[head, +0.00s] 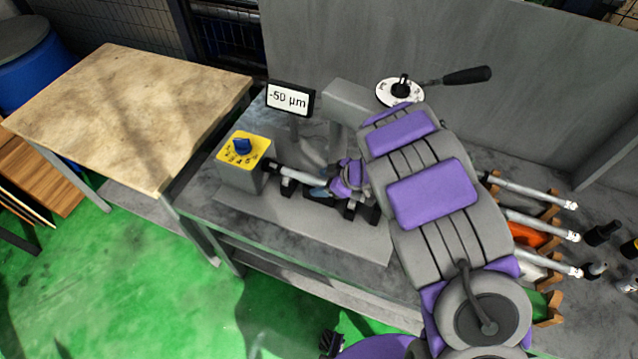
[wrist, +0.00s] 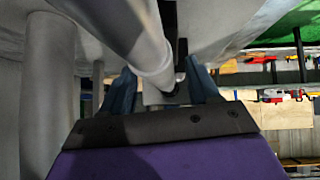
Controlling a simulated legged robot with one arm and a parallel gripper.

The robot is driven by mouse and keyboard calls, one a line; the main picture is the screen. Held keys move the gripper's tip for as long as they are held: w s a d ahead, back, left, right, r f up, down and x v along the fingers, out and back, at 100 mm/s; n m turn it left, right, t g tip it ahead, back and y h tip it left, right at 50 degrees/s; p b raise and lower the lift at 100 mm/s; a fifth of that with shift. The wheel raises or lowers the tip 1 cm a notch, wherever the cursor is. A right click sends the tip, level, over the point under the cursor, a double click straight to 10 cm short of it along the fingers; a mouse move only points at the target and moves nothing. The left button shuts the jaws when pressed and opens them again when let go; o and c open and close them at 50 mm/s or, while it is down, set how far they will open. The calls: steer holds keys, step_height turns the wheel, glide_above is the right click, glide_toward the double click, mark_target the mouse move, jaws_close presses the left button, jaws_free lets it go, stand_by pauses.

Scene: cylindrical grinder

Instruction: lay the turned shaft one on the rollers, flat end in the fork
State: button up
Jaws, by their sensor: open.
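A grey metal shaft (head: 298,178) lies along the grinder, its left end close to the headstock with the yellow dial plate (head: 243,148). Dark supports (head: 320,197) show beneath it; the rollers and the fork cannot be told apart clearly. My gripper (head: 325,189) is open at the right part of this shaft. In the wrist view, the shaft (wrist: 148,55) runs between the two blue fingers of my gripper (wrist: 163,88), with gaps beside it. My arm hides the shaft's right end in the head view. Whether the left end sits in the fork cannot be told.
Several more shafts (head: 538,226) lie on a wooden rack to the right. A display reading -50 µm (head: 290,99) and a white dial with a black handle (head: 401,90) stand behind the shaft. A wooden table (head: 130,110) with a bare top is at left.

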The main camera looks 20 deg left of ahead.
steer(key=shift+a+r, duration=0.1)
steer(key=shift+a, duration=0.05)
jaws_close()
stand_by(0.4)
steer(key=shift+w, duration=0.1)
stand_by(0.7)
